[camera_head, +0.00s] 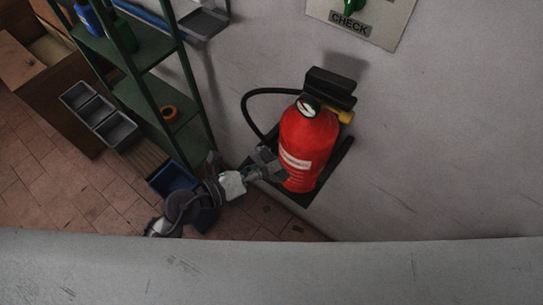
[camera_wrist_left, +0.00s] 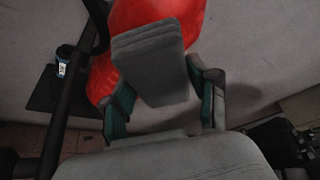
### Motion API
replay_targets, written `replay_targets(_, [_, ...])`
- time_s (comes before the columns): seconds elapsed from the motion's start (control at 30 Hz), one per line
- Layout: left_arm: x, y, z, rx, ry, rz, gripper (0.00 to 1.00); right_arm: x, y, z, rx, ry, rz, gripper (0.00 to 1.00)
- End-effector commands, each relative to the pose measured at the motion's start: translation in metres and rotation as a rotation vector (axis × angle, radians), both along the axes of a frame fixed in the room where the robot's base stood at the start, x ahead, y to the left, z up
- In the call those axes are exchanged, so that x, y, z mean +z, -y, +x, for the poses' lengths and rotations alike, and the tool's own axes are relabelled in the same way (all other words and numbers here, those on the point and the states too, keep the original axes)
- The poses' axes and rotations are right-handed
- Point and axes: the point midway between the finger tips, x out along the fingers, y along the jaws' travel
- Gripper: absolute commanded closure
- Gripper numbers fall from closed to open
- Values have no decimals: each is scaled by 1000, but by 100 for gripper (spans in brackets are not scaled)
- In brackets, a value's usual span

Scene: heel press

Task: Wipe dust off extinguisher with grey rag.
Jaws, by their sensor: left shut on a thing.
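A red fire extinguisher (camera_head: 308,142) with a black handle, a gauge and a pale label hangs upright at the wall on a black bracket. In the left wrist view the red body (camera_wrist_left: 150,14) fills the top. My left gripper (camera_head: 262,166) is at the lower left side of the extinguisher. It is shut on the grey rag (camera_wrist_left: 155,62), a folded block between its fingers (camera_wrist_left: 165,95). The rag overlaps the red body in the wrist view; whether it touches cannot be told. No dust can be made out. My right gripper is not in view.
A black hose (camera_head: 246,108) loops left of the extinguisher. A green shelf rack (camera_head: 147,58) with bins and an orange tape roll (camera_head: 169,113) stands at the left. A grey ledge (camera_head: 270,268) crosses the front. The wall to the right is clear.

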Motion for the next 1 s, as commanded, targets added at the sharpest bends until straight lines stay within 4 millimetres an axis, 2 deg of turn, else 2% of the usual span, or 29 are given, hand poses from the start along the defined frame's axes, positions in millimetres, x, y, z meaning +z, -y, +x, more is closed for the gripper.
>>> replay_targets(0.47, [1,-4,-6,0,-1,-1,68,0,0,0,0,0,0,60])
replay_targets(0.8, [0,-20,-28,0,-1,1,68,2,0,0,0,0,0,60])
replay_targets(1.0, [1,-21,-29,0,1,-1,68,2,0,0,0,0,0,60])
